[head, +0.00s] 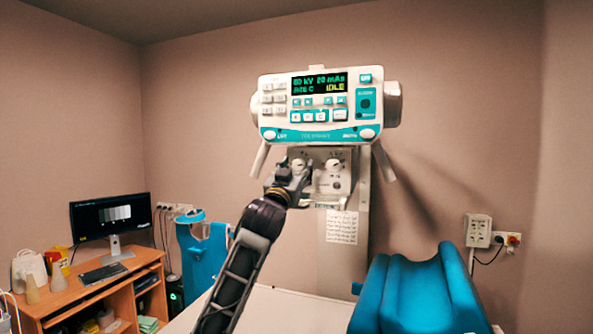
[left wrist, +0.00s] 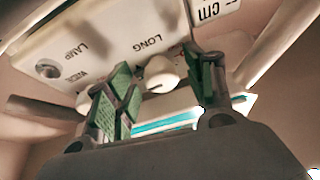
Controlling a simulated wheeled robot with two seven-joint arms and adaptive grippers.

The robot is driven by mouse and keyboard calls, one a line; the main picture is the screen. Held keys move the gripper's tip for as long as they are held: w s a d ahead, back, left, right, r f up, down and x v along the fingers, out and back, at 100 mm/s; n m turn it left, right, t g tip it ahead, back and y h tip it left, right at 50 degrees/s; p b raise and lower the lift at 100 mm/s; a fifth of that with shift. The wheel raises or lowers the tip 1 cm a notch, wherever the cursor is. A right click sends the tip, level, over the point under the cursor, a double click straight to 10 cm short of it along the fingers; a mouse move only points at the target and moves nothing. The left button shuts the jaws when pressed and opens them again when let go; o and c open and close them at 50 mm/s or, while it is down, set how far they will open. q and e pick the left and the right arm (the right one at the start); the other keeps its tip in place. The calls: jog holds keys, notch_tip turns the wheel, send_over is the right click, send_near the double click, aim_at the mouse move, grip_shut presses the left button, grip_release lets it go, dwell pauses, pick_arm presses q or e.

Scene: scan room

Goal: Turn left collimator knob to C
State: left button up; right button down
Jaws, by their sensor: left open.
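The collimator panel (head: 316,184) hangs below the console and has two white knobs side by side. The left collimator knob (head: 298,165) is just beyond my left gripper (head: 290,178), which partly covers that side of the panel. In the left wrist view, turned upside down, the left knob (left wrist: 160,72) sits between the two green-padded fingers by the label LONG. The fingers stand apart, with gaps to the knob. The right knob (head: 333,167) is clear in the head view; in the left wrist view it is partly behind a finger. The left knob's setting is unreadable.
The console (head: 315,108) above shows a lit screen reading IDLE. Side handles (head: 384,163) slant down beside the panel. A blue padded support (head: 415,295) stands at lower right, and a desk (head: 90,300) with a monitor at left.

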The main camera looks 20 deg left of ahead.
pick_arm(q)
jog(key=shift+c, duration=0.3)
jog(key=c, duration=1)
jog(key=shift+o, duration=0.2)
jog(key=shift+d+n+y+b, duration=0.1)
jog(key=shift+n+y+b, duration=0.55)
jog(key=shift+n, duration=0.55)
jog(key=shift+n+y+b, duration=0.4)
jog(key=shift+n+y, duration=0.35)
jog(key=shift+n, duration=0.55)
jog(key=o, duration=1)
jog(key=shift+s+d, duration=0.1)
